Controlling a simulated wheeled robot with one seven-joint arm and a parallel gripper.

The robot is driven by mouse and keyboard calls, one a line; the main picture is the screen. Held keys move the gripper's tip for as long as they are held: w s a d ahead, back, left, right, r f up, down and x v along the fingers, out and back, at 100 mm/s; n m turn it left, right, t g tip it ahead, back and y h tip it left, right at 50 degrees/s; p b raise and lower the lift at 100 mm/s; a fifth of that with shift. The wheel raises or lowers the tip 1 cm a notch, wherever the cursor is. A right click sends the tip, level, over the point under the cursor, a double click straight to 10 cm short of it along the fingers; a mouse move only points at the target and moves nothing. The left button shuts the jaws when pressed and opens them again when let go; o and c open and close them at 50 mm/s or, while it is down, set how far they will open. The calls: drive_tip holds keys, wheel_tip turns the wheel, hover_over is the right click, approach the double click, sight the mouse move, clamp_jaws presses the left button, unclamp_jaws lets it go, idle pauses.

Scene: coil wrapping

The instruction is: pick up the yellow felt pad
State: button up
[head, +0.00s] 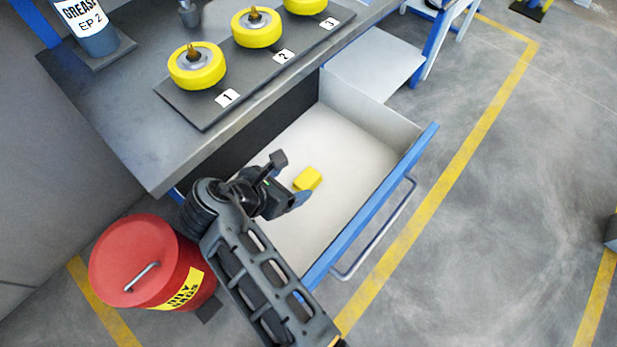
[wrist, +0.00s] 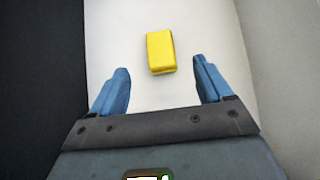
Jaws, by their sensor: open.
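The yellow felt pad (head: 308,179) is a small yellow block lying on the white floor of the open drawer (head: 345,143). In the wrist view the pad (wrist: 160,52) lies ahead of my gripper (wrist: 162,88), roughly midway between the lines of its two blue fingers and beyond their tips. My gripper (head: 291,178) is open and empty, and shows over the drawer just left of the pad in the head view. Nothing touches the pad as far as I can see.
The drawer's blue front (head: 372,215) with a bar handle and its grey side walls surround the pad. The grey bench top (head: 130,110) with yellow numbered wheels overhangs the drawer's back. A red can (head: 135,262) stands on the floor at the lower left.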

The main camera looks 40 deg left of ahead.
sight(305, 181)
drive_tip(key=shift+w+f, duration=0.15)
drive_tip(key=shift+f, duration=0.55)
drive_tip(key=shift+x, duration=3.45)
drive_tip(key=c, duration=1)
